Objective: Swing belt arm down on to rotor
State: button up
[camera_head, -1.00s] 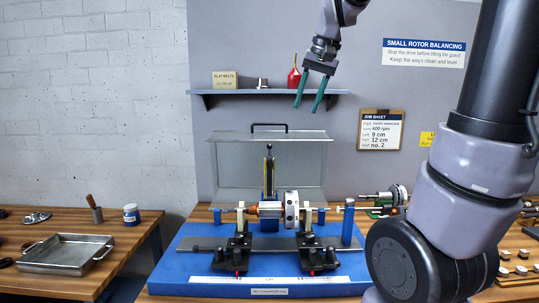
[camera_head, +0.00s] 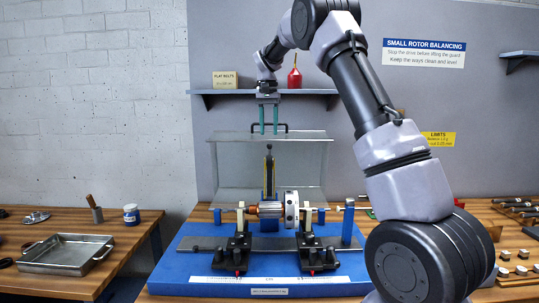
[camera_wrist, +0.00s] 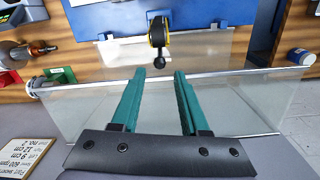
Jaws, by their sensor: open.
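The belt arm (camera_head: 269,175) stands upright behind the rotor, with a dark upper end and a yellow part below. In the wrist view the belt arm (camera_wrist: 158,35) shows its black ball-like tip beyond my fingertips. The rotor (camera_head: 272,208), with a copper-coloured part and a steel disc, lies level across two black supports on the blue base (camera_head: 200,270). My gripper (camera_head: 268,133) points down above the belt arm, at the guard's top edge. Its green fingers (camera_wrist: 157,75) are apart and empty, and touch nothing that I can make out.
The clear guard (camera_head: 225,165) with a black handle (camera_head: 290,128) stands behind the rotor, close to my fingers. A shelf (camera_head: 310,92) holds a red bottle (camera_head: 294,77) and a flat belts box (camera_head: 224,80). A metal tray (camera_head: 65,254) is on the left bench.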

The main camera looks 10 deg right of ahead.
aim_at(269, 145)
notch_tip(269, 145, down, 10)
jog(key=shift+d+r, duration=0.1)
jog(key=shift+r, duration=0.05)
dwell(0.3)
grip_shut()
dwell(1.3)
